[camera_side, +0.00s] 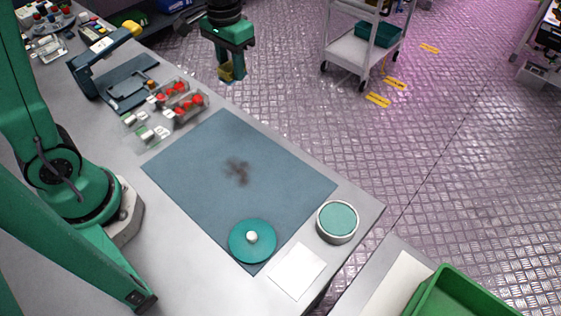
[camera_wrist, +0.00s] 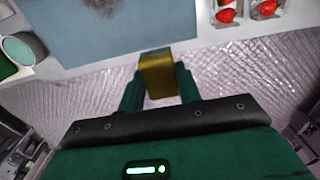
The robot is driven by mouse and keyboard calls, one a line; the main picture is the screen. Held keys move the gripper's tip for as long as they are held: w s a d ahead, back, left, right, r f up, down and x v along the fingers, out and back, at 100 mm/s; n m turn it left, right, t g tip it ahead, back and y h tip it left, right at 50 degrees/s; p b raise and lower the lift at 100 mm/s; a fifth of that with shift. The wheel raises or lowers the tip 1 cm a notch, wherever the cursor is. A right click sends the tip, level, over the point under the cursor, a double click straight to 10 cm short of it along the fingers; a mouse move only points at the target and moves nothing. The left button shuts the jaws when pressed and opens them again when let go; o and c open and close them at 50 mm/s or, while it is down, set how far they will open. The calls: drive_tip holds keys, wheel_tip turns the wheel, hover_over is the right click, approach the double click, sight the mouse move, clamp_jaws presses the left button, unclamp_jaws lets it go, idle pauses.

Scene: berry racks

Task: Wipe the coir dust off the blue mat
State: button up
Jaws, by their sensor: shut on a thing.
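The blue mat (camera_side: 200,160) lies flat on the grey bench; part of it shows at the top of the wrist view (camera_wrist: 150,25). A dark brown patch of coir dust (camera_side: 237,171) is near its middle, and it is cut off at the top edge in the wrist view (camera_wrist: 102,3). My gripper (camera_side: 230,70) is raised beyond the mat's far side, clear of the mat. It is shut on a yellow sponge-like block (camera_wrist: 156,75), which shows between the two fingers, overlapping the bench edge in the wrist view.
A teal disc with a white knob (camera_side: 250,228) sits on the mat's near corner. A round teal-topped tin (camera_side: 337,222) and a white card (camera_side: 297,271) are nearby. Punnets of red berries (camera_side: 187,105) stand beside the mat's upper-left end. A green crate (camera_side: 460,295) is lower right.

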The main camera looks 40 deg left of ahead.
drive_tip(key=s+d+f, duration=0.5)
drive_tip(key=s+f, duration=0.2)
drive_tip(key=s, duration=0.3)
drive_tip(key=shift+s+d+f, duration=0.25)
drive_tip(key=shift+f, duration=0.15)
drive_tip(key=shift+f, duration=0.1)
